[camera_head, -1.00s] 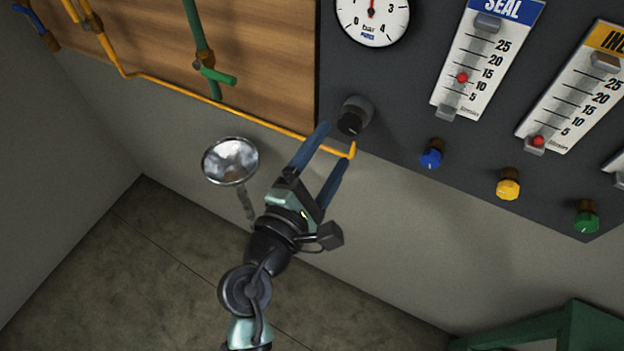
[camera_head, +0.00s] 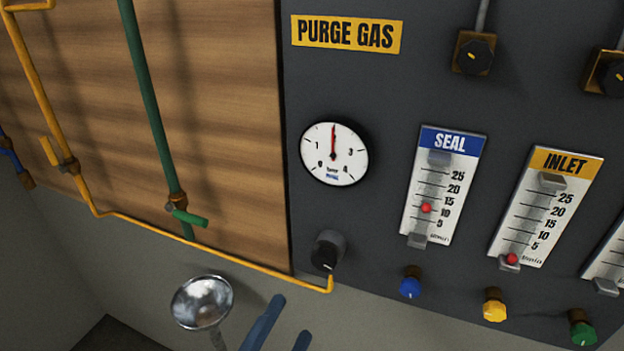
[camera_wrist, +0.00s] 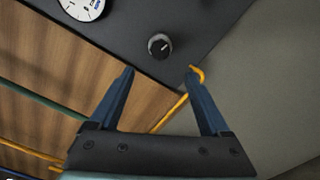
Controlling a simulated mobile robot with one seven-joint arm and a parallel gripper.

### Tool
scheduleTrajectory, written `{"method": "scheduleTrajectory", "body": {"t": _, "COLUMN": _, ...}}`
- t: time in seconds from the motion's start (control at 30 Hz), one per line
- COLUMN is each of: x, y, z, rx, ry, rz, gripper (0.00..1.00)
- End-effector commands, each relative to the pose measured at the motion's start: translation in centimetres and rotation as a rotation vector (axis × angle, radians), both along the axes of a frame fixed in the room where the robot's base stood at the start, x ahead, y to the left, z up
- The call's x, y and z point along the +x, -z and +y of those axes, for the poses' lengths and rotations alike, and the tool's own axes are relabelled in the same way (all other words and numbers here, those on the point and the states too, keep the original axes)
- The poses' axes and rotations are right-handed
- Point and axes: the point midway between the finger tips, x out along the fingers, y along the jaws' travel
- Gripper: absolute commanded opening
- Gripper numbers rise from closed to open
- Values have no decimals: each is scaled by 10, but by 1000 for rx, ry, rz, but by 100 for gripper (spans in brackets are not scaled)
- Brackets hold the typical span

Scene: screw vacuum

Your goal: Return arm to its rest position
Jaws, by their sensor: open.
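My gripper (camera_wrist: 160,84) is open in the wrist view, its two blue fingers apart with nothing between them. In the head view only the tips of my gripper (camera_head: 288,322) show at the bottom edge, below the black knob (camera_head: 326,252) on the dark panel. The knob also shows in the wrist view (camera_wrist: 160,45), beyond the fingers and apart from them. The rest of my arm is outside the head view.
The dark purge gas panel (camera_head: 390,85) carries a pressure gauge (camera_head: 334,154), a seal flow meter (camera_head: 443,186), an inlet flow meter (camera_head: 546,206) and blue, yellow and green knobs. A shiny metal bowl (camera_head: 202,302) stands left of my fingers. Yellow pipe (camera_head: 220,252) and green pipe (camera_head: 148,100) run along the wooden board (camera_head: 225,130).

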Motion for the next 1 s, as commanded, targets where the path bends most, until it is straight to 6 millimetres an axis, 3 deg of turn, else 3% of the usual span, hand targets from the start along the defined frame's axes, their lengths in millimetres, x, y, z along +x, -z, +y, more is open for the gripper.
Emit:
{"method": "scheduleTrajectory", "body": {"t": 0.07, "x": 5, "y": -7, "z": -2, "rx": 41, "ry": 0, "rz": -19, "gripper": 81}}
{"method": "scheduleTrajectory", "body": {"t": 0.17, "x": 21, "y": -34, "z": -8, "rx": 200, "ry": -6, "rz": -95, "gripper": 81}}
{"method": "scheduleTrajectory", "body": {"t": 0.27, "x": 44, "y": -83, "z": -18, "rx": 484, "ry": -47, "rz": -232, "gripper": 81}}
{"method": "scheduleTrajectory", "body": {"t": 0.37, "x": 62, "y": -151, "z": -29, "rx": 820, "ry": -139, "rz": -403, "gripper": 81}}
{"method": "scheduleTrajectory", "body": {"t": 0.47, "x": 64, "y": -225, "z": -39, "rx": 1136, "ry": -284, "rz": -565, "gripper": 81}}
{"method": "scheduleTrajectory", "body": {"t": 0.6, "x": 42, "y": -324, "z": -50, "rx": 1509, "ry": -560, "rz": -736, "gripper": 81}}
{"method": "scheduleTrajectory", "body": {"t": 0.7, "x": 18, "y": -377, "z": -54, "rx": 1691, "ry": -755, "rz": -796, "gripper": 81}}
{"method": "scheduleTrajectory", "body": {"t": 0.83, "x": -10, "y": -419, "z": -55, "rx": 1830, "ry": -943, "rz": -817, "gripper": 81}}
{"method": "scheduleTrajectory", "body": {"t": 1.0, "x": -24, "y": -436, "z": -56, "rx": 1891, "ry": -1035, "rz": -813, "gripper": 81}}
